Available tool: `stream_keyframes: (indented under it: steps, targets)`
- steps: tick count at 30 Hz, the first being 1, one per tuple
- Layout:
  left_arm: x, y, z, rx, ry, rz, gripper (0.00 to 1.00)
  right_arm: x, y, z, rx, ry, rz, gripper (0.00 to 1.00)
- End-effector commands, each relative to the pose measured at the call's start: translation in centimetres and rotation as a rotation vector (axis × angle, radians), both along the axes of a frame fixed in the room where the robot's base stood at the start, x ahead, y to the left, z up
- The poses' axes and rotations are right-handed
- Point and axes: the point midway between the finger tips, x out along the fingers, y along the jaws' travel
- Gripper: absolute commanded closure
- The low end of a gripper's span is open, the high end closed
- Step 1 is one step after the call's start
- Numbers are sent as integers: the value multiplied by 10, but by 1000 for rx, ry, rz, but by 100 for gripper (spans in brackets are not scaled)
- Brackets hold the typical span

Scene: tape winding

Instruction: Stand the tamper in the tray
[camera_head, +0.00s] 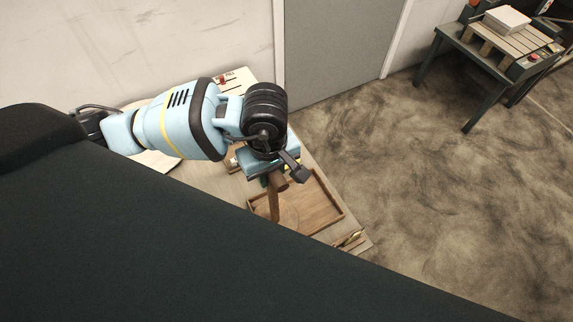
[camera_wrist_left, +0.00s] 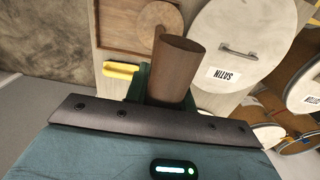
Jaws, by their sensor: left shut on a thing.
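The tamper (camera_head: 274,204) is a brown wooden cylinder, and it also shows in the left wrist view (camera_wrist_left: 174,72). My left gripper (camera_head: 279,177) is shut on it. In the head view the tamper hangs below the gripper over the left part of the tray. The tray (camera_head: 330,226) is a shallow brown wooden frame on the table; part of it shows at the top of the wrist view (camera_wrist_left: 110,38). I cannot tell whether the tamper's lower end touches the tray floor. My right gripper is not in view.
A yellow piece (camera_wrist_left: 121,70) is near the gripper. A small brass-coloured object (camera_head: 350,239) is at the table's near corner. A separate bench (camera_head: 500,45) stands far right.

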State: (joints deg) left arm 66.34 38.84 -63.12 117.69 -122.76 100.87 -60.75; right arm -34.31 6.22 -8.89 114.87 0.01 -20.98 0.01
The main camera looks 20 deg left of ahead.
Motion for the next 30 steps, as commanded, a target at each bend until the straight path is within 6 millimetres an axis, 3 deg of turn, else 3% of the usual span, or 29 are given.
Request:
stream_keyframes:
  steps: [3, 9, 23, 30]
  targets:
    - [22, -6, 0, -2, -5, 2, 100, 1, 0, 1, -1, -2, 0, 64]
    - [42, -11, -2, -1, -3, 0, 100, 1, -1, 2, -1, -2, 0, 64]
    - [56, -14, -4, 0, -4, 1, 100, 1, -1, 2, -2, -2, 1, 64]
    - [54, -14, -28, -1, 0, 0, 100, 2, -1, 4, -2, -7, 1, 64]
